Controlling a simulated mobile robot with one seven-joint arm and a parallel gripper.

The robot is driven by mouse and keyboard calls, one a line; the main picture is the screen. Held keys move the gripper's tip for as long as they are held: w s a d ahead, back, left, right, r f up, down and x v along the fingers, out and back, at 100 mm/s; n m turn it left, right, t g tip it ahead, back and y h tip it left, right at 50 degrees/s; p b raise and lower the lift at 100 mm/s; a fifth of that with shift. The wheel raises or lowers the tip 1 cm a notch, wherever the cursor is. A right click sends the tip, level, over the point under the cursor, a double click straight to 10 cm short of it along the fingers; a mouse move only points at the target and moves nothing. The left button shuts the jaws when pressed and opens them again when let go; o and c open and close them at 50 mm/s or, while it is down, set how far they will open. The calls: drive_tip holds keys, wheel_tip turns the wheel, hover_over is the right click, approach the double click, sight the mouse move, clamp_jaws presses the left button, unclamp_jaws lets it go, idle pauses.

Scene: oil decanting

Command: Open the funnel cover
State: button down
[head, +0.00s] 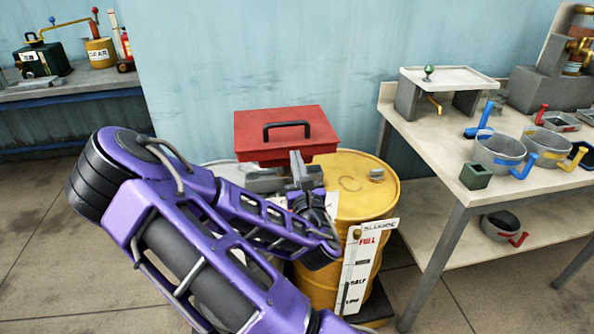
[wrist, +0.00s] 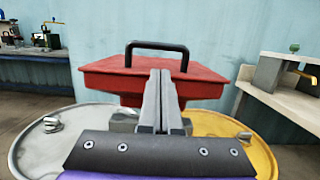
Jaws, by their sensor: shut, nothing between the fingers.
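The red funnel cover (head: 300,116) lies flat and closed on top of the funnel in the head view, with a black bar handle (head: 287,125) standing up from it. In the wrist view the cover (wrist: 110,66) is straight ahead, its handle (wrist: 157,45) just above my fingertips. The red funnel body (wrist: 200,90) tapers below the cover and is partly hidden by my fingers. My gripper (head: 297,155) is shut and empty at the near side of the funnel; in the wrist view its fingers (wrist: 160,75) point at the cover's front edge. I cannot tell whether they touch it.
A yellow drum (head: 375,200) and a grey-white drum (wrist: 35,145) stand under the funnel. A sludge gauge board (head: 366,270) is at the yellow drum's front. A table (head: 420,150) with several pots stands at the right. A shelf (head: 90,85) with cans is at the left.

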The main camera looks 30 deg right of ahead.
sight(291, 138)
drive_tip(key=x, duration=0.8)
drive_tip(key=shift+r, duration=0.15)
